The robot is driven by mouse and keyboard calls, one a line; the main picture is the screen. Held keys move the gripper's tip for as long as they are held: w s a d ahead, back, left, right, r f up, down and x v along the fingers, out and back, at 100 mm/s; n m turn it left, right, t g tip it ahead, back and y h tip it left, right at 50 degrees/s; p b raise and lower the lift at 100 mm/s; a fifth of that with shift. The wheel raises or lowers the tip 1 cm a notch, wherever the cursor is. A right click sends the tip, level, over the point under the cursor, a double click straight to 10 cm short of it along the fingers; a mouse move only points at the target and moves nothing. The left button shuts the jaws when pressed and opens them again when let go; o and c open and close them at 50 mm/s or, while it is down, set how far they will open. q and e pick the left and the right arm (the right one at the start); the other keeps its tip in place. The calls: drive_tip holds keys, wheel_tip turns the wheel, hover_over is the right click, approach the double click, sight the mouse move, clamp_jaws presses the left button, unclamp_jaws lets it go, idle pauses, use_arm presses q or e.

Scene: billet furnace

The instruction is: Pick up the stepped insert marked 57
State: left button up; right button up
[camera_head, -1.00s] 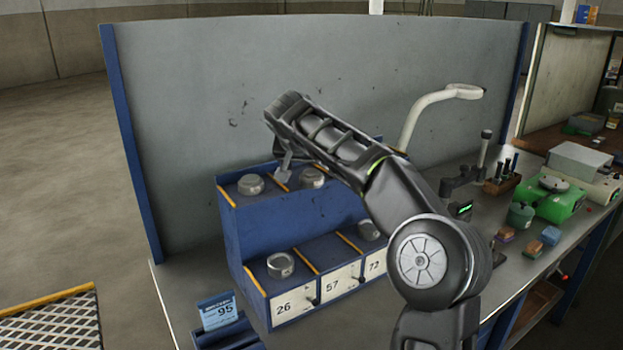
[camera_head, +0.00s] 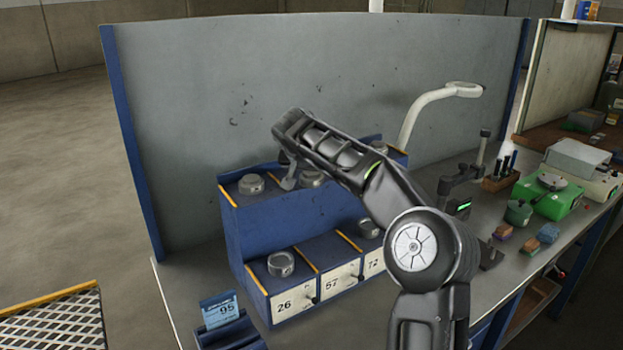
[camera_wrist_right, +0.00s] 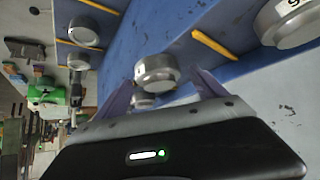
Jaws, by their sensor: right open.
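My right gripper (camera_head: 289,178) is open, over the upper step of the blue rack (camera_head: 245,222). In the head view its fingertip is just left of the upper middle metal insert (camera_head: 313,180), which the gripper partly covers. In the right wrist view a round stepped insert (camera_wrist_right: 157,74) stands between the open fingertips of the gripper (camera_wrist_right: 168,78), with no clear contact. I cannot read a 57 on any insert. The label plate 57 (camera_head: 331,285) is on the front of the lower middle compartment, where I see no insert. My left gripper is out of view.
Other inserts stand upper left (camera_head: 251,185), upper right (camera_head: 379,150), above plate 26 (camera_head: 281,264) and near plate 72 (camera_head: 368,229). Orange dividers separate the compartments. A blue holder with card 95 (camera_head: 218,310) stands in front. A grey panel (camera_head: 300,75) rises behind.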

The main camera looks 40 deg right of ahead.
clamp_jaws()
idle(0.8)
drive_tip(key=shift+r, duration=0.1)
